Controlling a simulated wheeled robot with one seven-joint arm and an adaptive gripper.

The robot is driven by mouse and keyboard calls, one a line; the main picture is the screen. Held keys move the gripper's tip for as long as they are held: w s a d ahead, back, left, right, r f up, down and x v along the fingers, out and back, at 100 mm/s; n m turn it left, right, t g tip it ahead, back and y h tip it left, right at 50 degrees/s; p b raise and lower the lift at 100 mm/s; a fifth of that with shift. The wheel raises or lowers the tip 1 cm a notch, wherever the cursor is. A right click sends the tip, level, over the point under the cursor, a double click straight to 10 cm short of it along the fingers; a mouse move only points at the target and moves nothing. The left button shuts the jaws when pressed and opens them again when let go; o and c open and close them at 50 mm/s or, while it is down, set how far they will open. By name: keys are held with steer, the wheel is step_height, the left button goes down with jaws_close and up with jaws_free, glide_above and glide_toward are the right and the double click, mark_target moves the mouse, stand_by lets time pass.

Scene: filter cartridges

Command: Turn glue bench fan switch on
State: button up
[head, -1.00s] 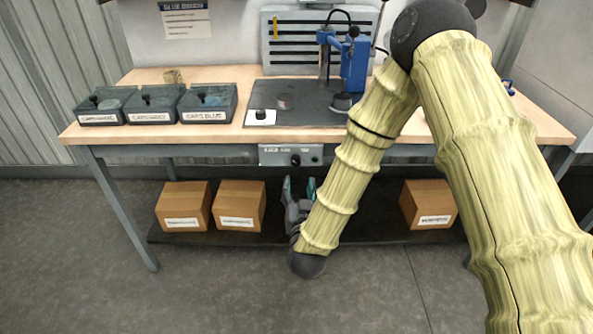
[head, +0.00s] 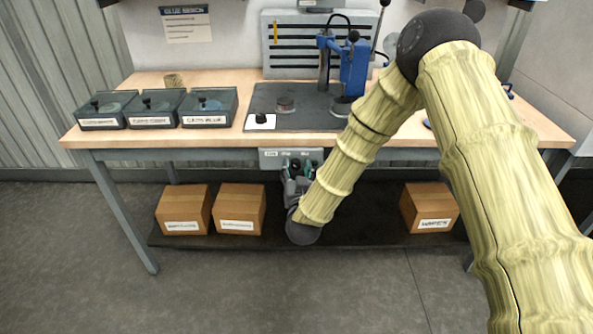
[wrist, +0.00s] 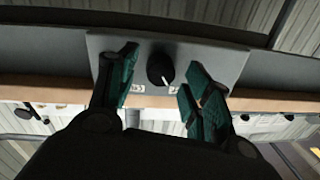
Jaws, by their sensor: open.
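The fan switch is a round black knob (wrist: 160,70) with a white pointer line, on a grey panel (wrist: 220,62) under the bench's front edge. The panel also shows in the head view (head: 273,155). My gripper (wrist: 158,82) is open, with its green-padded fingers on either side of the knob and apart from it. In the head view my gripper (head: 299,166) is in front of the panel and hides most of the knob. The small labels beside the knob are too blurred to read.
The wooden bench (head: 110,140) carries lidded trays (head: 208,107) at left and a blue press (head: 353,65) on a dark mat. Cardboard boxes (head: 241,208) stand on the lower shelf. The floor in front is clear.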

steer(key=c, duration=1)
steer(key=shift+c, duration=0.2)
steer(key=shift+f+m, duration=0.1)
steer(key=shift+m, duration=0.2)
steer(key=m+b, duration=0.1)
steer(key=m, duration=0.1)
steer(key=shift+f+m+b, duration=0.1)
steer(key=shift+m+b, duration=0.2)
steer(key=shift+m, duration=0.1)
steer(key=m+b, duration=0.1)
steer(key=m, duration=0.2)
steer(key=shift+f+m+b, duration=0.1)
steer(key=shift+m+b, duration=0.2)
steer(key=m+b, duration=0.1)
steer(key=m, duration=0.2)
steer(key=shift+d+m+t+h+b, duration=0.1)
steer(key=shift+m+t+h+b, duration=0.2)
steer(key=shift+m, duration=0.1)
steer(key=shift+m+b, duration=0.7)
steer(key=shift+m, duration=1.1)
